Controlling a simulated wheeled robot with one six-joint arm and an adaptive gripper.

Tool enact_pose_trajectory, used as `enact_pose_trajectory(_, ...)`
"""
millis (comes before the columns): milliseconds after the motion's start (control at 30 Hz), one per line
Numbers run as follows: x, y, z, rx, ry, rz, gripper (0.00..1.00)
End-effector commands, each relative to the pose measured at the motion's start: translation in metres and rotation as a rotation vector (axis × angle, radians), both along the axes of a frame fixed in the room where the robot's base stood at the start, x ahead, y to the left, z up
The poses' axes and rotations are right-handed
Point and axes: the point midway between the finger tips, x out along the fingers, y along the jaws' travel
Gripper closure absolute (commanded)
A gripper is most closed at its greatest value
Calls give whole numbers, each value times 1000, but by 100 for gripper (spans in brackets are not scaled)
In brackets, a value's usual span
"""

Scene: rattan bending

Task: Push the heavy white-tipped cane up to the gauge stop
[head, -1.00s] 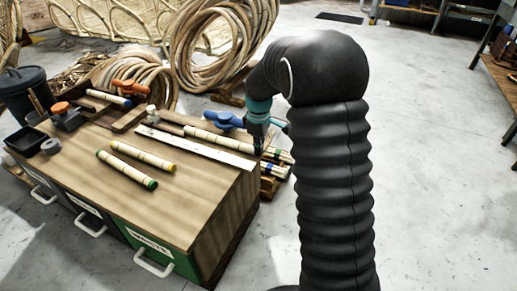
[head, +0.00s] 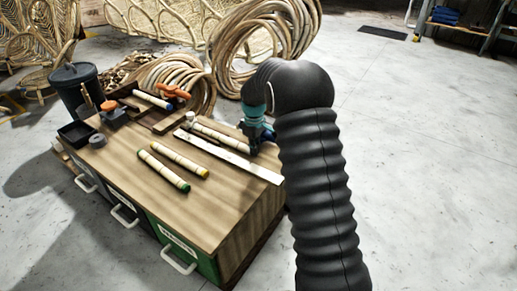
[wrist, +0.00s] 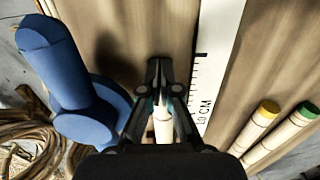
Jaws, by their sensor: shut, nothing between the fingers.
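The white-tipped cane (head: 217,134) lies on the bench along the far side of the white gauge rule (head: 228,157). A pale knob, probably the gauge stop (head: 191,118), stands by the cane's left end; I cannot tell whether they touch. My gripper (head: 250,152) is shut and low at the cane's right end. In the wrist view the fingers (wrist: 160,72) are closed with nothing between them. The cane's pale end (wrist: 163,132) shows just below them, partly hidden. The rule (wrist: 214,70) with its "10 CM" mark is right of the fingers.
A blue clamp (wrist: 65,80) stands close left of the fingers in the wrist view. Yellow-tipped (head: 180,160) and green-tipped (head: 163,167) canes lie at the bench front. An orange clamp (head: 173,91) and dark tray (head: 76,133) are farther left. The front right bench top is bare.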

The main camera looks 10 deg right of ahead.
Motion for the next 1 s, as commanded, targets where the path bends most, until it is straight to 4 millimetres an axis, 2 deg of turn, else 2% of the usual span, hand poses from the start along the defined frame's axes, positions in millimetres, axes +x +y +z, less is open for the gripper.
enact_pose_trajectory(267,0,1,0,1,-4,4,100)
enact_pose_trajectory(567,-22,-27,0,1,-1,4,100)
enact_pose_trajectory(600,-19,-24,15,1,-6,7,100)
enact_pose_trajectory(800,-19,-25,57,1,-5,6,100)
enact_pose_trajectory(1000,-19,-26,87,0,-3,4,100)
